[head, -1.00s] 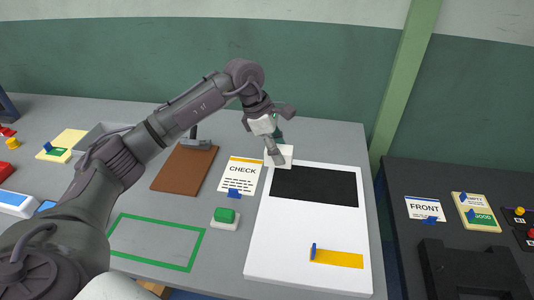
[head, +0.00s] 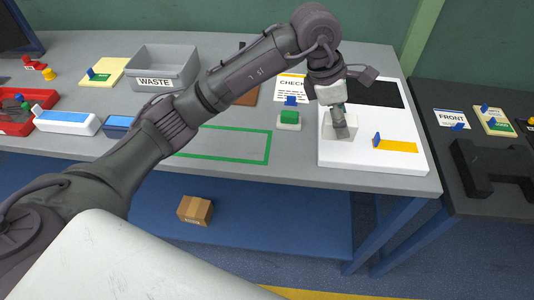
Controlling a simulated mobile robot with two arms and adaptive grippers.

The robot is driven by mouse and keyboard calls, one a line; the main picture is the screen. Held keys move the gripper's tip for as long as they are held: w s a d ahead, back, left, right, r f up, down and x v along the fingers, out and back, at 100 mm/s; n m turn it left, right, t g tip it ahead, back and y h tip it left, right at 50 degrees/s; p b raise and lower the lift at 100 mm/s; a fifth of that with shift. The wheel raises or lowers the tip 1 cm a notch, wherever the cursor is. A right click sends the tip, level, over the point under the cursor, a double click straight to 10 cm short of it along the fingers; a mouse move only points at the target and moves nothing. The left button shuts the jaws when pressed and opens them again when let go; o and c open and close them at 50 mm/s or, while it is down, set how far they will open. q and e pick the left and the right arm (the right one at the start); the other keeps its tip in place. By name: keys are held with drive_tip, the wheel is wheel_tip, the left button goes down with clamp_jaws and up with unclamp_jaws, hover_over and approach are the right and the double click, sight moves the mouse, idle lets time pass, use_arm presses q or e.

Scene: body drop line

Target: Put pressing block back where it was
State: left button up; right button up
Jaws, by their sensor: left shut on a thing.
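My left gripper (head: 339,122) comes in from the left and points down, shut on a pale, whitish block (head: 328,131), which I take to be the pressing block. The fingers cover part of the block. The block is over the front left part of the white board (head: 372,158), left of the yellow strip (head: 400,146). I cannot tell whether it touches the board. My right gripper is not in view.
A green button (head: 289,117) stands left of the board, beside the CHECK card (head: 289,84). A green outlined rectangle (head: 268,148) on the table is empty. A grey WASTE bin (head: 184,62) and a red tray (head: 15,125) are at left. A black fixture (head: 490,165) is at right.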

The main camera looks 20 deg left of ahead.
sight(324, 123)
use_arm(q)
drive_tip(key=a+f, duration=0.1)
drive_tip(key=a+f+p, duration=0.1)
drive_tip(key=a, duration=0.1)
drive_tip(key=shift+s+a, duration=0.1)
drive_tip(key=shift+a, duration=0.05)
drive_tip(key=a+f, duration=0.1)
drive_tip(key=a, duration=0.1)
drive_tip(key=s+a+f+p, duration=0.1)
drive_tip(key=a+f, duration=0.1)
drive_tip(key=a, duration=0.1)
drive_tip(key=a+f+p, duration=0.1)
drive_tip(key=a+f, duration=0.1)
drive_tip(key=shift+s+a, duration=0.15)
drive_tip(key=shift+a, duration=0.1)
wheel_tip(324, 123, down, 3)
drive_tip(key=shift+f+p, duration=0.1)
drive_tip(key=shift+p, duration=0.8)
drive_tip(key=shift+f, duration=0.5)
drive_tip(key=o, duration=1.1)
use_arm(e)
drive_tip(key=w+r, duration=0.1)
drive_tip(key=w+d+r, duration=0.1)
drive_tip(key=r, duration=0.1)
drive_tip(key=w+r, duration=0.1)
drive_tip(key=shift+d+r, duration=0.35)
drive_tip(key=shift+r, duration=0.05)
use_arm(q)
drive_tip(key=shift+r, duration=0.15)
